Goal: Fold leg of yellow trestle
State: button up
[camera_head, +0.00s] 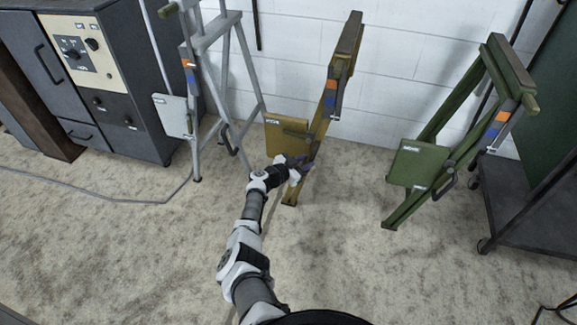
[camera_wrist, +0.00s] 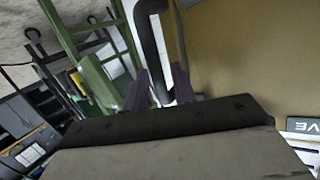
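The yellow trestle (camera_head: 322,125) stands upright in the middle of the head view, by the white wall. Its legs appear close together there, and a yellow panel (camera_head: 285,140) with a small label juts out to the left. That panel fills the right of the wrist view (camera_wrist: 250,50). My gripper (camera_head: 300,163) is at the trestle's lower part, just right of the panel. In the wrist view, my gripper's purple fingers (camera_wrist: 159,88) stand apart on either side of a dark bent handle (camera_wrist: 153,45). A gap shows between them; firm contact cannot be told.
A grey trestle (camera_head: 222,80) stands left, beside a dark control cabinet (camera_head: 105,75). A green trestle (camera_head: 455,125) stands with spread legs at right, near a dark cart (camera_head: 515,205). A cable (camera_head: 120,199) lies on the left floor.

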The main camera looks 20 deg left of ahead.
jog(key=p+v, duration=0.4)
jog(key=v, duration=0.7)
jog(key=shift+p, duration=0.35)
jog(key=shift+s, duration=0.1)
